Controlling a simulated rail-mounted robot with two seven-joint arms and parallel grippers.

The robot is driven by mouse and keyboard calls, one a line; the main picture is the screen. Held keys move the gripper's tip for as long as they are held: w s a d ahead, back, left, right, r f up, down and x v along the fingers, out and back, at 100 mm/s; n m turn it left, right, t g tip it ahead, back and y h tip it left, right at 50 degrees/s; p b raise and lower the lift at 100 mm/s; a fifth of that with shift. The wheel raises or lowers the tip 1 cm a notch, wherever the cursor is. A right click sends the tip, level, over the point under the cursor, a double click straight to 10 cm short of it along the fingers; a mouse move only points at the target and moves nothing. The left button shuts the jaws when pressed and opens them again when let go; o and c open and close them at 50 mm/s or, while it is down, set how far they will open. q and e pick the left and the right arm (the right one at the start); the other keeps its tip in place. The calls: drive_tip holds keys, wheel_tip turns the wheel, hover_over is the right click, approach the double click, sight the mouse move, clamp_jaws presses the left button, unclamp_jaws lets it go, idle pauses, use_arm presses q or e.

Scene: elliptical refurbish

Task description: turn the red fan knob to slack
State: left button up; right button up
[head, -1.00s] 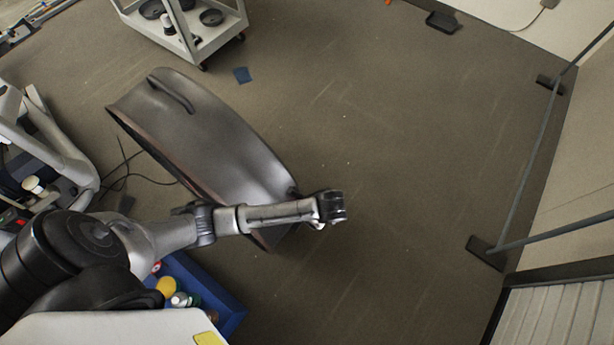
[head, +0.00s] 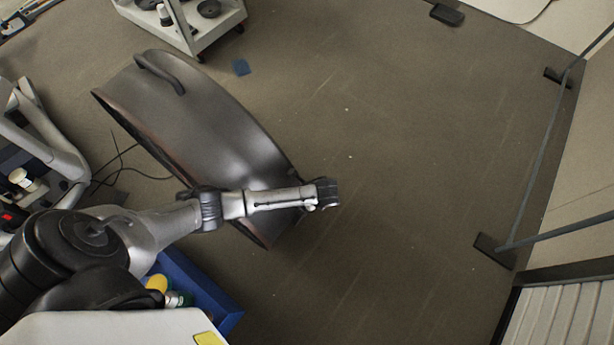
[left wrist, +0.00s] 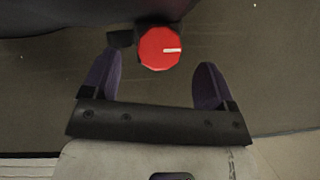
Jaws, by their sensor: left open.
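The red knob (left wrist: 160,48) is a faceted red dial with a white mark pointing right, seen in the left wrist view beside the dark fan housing (left wrist: 65,12). My left gripper (left wrist: 157,70) is open, with one purple finger to the left of the knob and one to the right. The fingers appear apart from the knob. In the head view the large dark fan drum (head: 205,110) lies on the floor, and my left gripper (head: 327,193) is at its lower right end. The knob cannot be made out there. My right gripper is not in view.
A white cart (head: 205,30) stands at the top left. A blue bin (head: 215,305) with several small items is below my left arm. Grey exercise equipment (head: 40,130) is at the left. A metal frame (head: 545,150) stands at the right. The middle floor is clear.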

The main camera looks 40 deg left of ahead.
use_arm(q)
drive_tip(key=shift+b+x, duration=0.5)
drive_tip(key=shift+x, duration=1.35)
drive_tip(key=shift+c, duration=0.2)
drive_tip(key=shift+r, duration=0.1)
drive_tip(key=c, duration=0.9)
